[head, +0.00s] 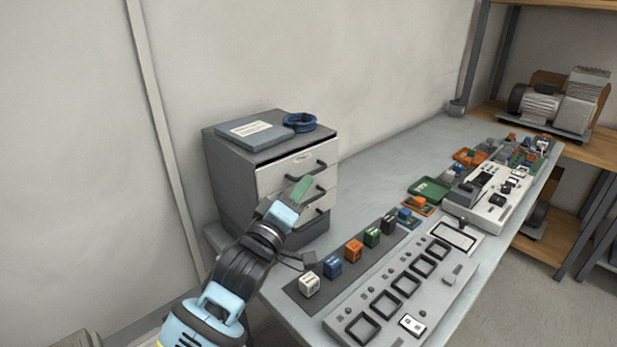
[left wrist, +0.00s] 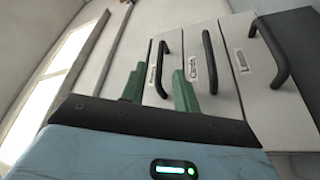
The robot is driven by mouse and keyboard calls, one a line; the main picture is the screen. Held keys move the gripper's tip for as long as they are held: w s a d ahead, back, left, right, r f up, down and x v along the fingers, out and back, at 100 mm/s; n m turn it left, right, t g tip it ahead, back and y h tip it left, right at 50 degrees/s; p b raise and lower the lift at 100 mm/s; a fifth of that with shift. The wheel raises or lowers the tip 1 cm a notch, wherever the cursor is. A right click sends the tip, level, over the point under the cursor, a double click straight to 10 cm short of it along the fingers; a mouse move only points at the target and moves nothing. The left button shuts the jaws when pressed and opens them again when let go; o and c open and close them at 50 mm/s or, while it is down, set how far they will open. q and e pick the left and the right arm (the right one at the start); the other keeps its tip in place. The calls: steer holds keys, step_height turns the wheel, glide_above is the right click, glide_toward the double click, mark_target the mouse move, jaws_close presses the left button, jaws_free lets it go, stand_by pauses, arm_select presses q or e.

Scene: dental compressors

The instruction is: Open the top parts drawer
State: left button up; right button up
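The drawer unit (head: 227,182) is a dark grey cabinet with white drawer fronts and black bar handles, standing at the table's left end. The top drawer (head: 275,178) looks closed; its handle (head: 308,169) is below a small label. My left gripper (head: 295,199) is in front of the drawer fronts, its green fingers parted. In the left wrist view, the fingers (left wrist: 160,90) point at the drawer fronts. The leftmost handle (left wrist: 153,72), apparently the top one, appears between them; contact cannot be told. My right gripper is not in view.
A grey folder (head: 252,131) and a coiled blue hose (head: 299,122) lie on the cabinet. Several coloured blocks (head: 353,250) stand on a dark strip right of my arm, beside a grey panel with square frames (head: 404,285). The wall is close behind the cabinet.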

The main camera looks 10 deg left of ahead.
arm_select(q)
steer(key=shift+x, duration=2.2)
jaws_close()
